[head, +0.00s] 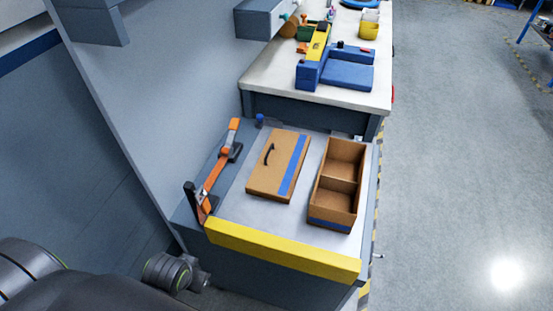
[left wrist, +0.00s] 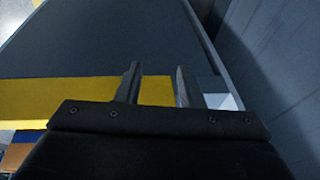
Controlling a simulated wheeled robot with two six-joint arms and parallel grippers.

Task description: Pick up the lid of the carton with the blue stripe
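The carton lid (head: 268,176) is a flat brown panel with a black handle (head: 268,154) and a blue stripe along its right side. It lies on the grey work surface, left of and apart from the open carton (head: 333,213). The carton is brown, with two empty-looking compartments and a blue stripe low on its front. My left gripper (left wrist: 157,82) shows two separated fingers with nothing between them, by the yellow edge of the bench. My left arm is at the bottom left of the head view, away from the lid. My right gripper is not in view.
An orange and black tool-like bar (head: 216,165) stands left of the lid. A yellow strip (head: 280,252) edges the bench front. Behind, a white table (head: 283,88) holds blue blocks (head: 346,75) and a yellow bar. A grey wall rises on the left; open floor lies right.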

